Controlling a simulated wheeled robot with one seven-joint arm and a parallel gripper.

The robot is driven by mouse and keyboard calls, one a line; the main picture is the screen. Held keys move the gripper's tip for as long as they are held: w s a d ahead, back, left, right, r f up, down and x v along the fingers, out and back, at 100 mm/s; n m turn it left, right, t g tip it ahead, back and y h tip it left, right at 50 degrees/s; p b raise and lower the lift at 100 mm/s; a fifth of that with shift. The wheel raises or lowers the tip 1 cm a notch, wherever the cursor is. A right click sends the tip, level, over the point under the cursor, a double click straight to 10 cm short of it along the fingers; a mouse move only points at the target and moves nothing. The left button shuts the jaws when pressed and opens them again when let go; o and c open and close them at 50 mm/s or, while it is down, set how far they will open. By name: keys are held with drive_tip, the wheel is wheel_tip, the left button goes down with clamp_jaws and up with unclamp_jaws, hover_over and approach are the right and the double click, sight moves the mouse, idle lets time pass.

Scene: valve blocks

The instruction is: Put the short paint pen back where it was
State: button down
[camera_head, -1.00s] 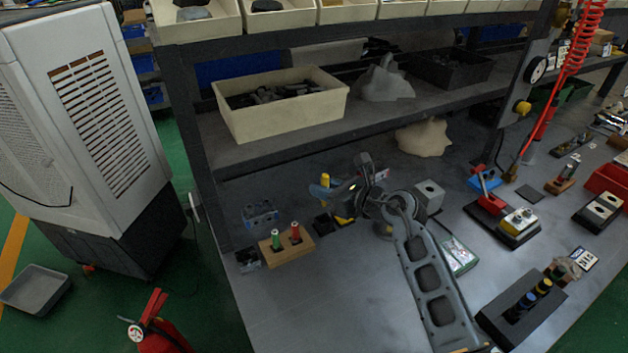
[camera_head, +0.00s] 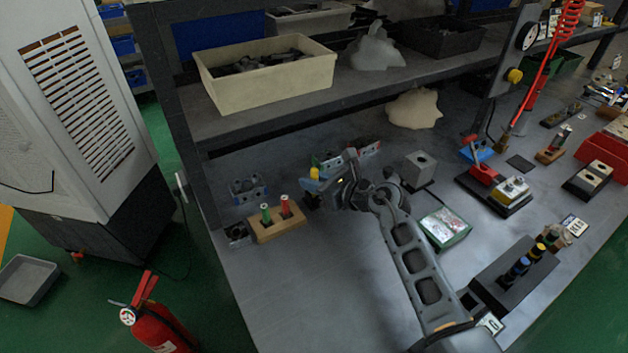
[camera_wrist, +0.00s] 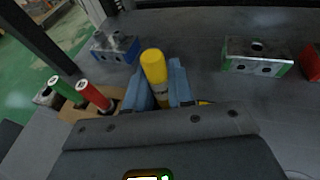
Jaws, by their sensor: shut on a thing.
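My gripper (camera_wrist: 154,88) is shut on a yellow-topped pen (camera_wrist: 153,66), which stands roughly upright between its blue fingers. In the head view the pen's yellow top (camera_head: 314,172) shows above my gripper (camera_head: 314,187). The pen's lower part is hidden, so I cannot tell whether it touches anything below. To the left, a wooden block (camera_head: 283,231) holds a green pen (camera_head: 266,214) and a red pen (camera_head: 286,206) upright. The green pen (camera_wrist: 57,88) and the red pen (camera_wrist: 95,95) also show in the wrist view, left of the fingers.
A blue-faced metal valve block (camera_head: 248,189) stands behind the wooden block. A green-faced valve block (camera_wrist: 255,58) is beyond the fingers to the right. A grey block (camera_head: 420,168) stands right of my gripper. A black rack (camera_head: 497,292) with several coloured cylinders is at the front right.

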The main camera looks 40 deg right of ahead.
drive_tip(key=shift+f+b, duration=0.4)
drive_tip(key=shift+f, duration=0.2)
idle(0.4)
drive_tip(key=c, duration=0.9)
unclamp_jaws()
